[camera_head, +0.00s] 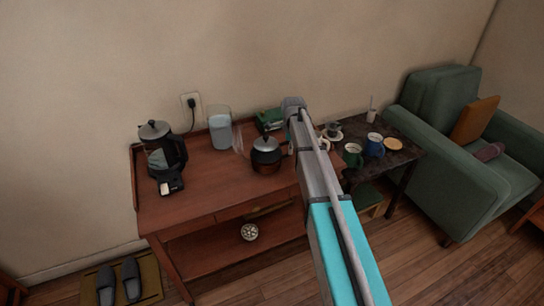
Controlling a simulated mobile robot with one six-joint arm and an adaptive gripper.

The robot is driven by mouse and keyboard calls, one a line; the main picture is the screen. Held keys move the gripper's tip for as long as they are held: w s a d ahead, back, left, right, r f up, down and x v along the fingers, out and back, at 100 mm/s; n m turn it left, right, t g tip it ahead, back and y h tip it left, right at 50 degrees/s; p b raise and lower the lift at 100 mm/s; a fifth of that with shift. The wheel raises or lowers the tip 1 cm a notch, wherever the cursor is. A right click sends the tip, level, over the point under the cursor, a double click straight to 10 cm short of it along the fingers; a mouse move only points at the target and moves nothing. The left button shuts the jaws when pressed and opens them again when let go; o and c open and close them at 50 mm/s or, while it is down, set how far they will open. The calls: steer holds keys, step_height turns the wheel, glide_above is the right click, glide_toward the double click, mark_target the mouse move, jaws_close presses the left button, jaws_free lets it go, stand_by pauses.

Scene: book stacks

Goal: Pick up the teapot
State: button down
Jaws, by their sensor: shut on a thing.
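The teapot (266,158), dark and round with a grey lid, is upright at the right part of the wooden sideboard top (210,185). My arm reaches in from the lower right, and its grey end is just right of the teapot. My gripper (290,145) is at the teapot's right side, shut on it, with the fingers largely hidden by my arm. I cannot tell whether the teapot is lifted clear of the wood.
A coffee maker (160,150), a clear pitcher (220,130) and a green box (269,119) stand on the sideboard. A dark side table (400,155) holds several cups. A green armchair (450,190) is at the right, and slippers (118,283) lie on the floor.

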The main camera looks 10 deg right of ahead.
steer(key=shift+r+p, duration=0.35)
stand_by(0.3)
steer(key=shift+r+p, duration=1.4)
steer(key=s+d+r+p, duration=0.1)
steer(key=s+r+p, duration=0.8)
steer(key=s, duration=0.4)
steer(key=shift+s+d+r, duration=0.2)
steer(key=shift+s+d, duration=0.1)
steer(key=shift+s, duration=0.1)
stand_by(0.4)
